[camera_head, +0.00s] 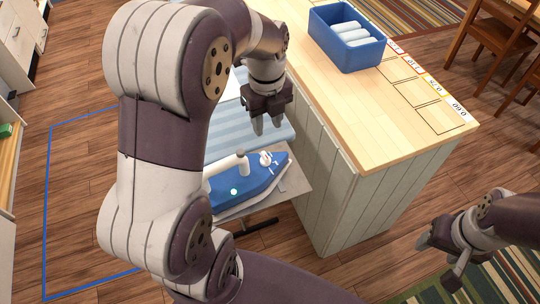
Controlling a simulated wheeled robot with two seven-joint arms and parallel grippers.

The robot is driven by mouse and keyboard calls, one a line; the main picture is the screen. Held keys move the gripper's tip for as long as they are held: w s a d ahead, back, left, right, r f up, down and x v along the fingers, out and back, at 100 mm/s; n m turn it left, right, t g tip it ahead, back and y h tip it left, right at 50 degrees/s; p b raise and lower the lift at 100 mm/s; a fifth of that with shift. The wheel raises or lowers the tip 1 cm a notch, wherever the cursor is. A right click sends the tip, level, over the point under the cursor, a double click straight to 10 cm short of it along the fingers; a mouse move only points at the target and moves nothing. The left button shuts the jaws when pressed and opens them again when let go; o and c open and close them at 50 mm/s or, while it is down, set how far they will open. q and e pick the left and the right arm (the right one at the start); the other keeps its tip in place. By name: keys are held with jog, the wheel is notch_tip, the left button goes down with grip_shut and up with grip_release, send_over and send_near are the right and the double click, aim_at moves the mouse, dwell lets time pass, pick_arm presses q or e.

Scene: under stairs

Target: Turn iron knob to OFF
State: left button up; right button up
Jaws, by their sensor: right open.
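A blue iron (262,182) with a white handle lies on the end of the ironing board, below the middle of the head view. A small round pale knob (266,158) with red and dark marks sits on its top. The knob's setting is too small to read. My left gripper (267,130) points down above the knob, apart from it. Its two fingers show a gap with nothing between them. My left arm hides the left part of the iron and board. My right gripper (438,262) is open and empty at the lower right, far from the iron.
The ironing board has a striped blue cover (222,145). A wooden-topped counter (350,105) stands right beside it, holding a blue bin (346,52) with white rolls. Wooden chairs (500,38) stand at the upper right. Floor is clear between counter and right arm.

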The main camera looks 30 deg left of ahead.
pick_arm(q)
jog(key=f, duration=0.1)
send_over(264, 154)
jog(key=f, duration=0.7)
jog(key=shift+a+f+p, duration=0.15)
jog(key=shift+a+p, duration=0.1)
jog(key=shift+p, duration=0.05)
jog(key=f, duration=0.2)
jog(key=d+f, duration=0.1)
jog(key=shift+d+f, duration=0.1)
jog(key=shift+f, duration=0.45)
jog(key=shift+a+f, duration=0.15)
jog(key=shift+a, duration=0.15)
jog(key=shift+d, duration=0.15)
grip_shut()
pick_arm(e)
jog(key=shift+a+r, duration=0.45)
jog(key=shift+r, duration=0.2)
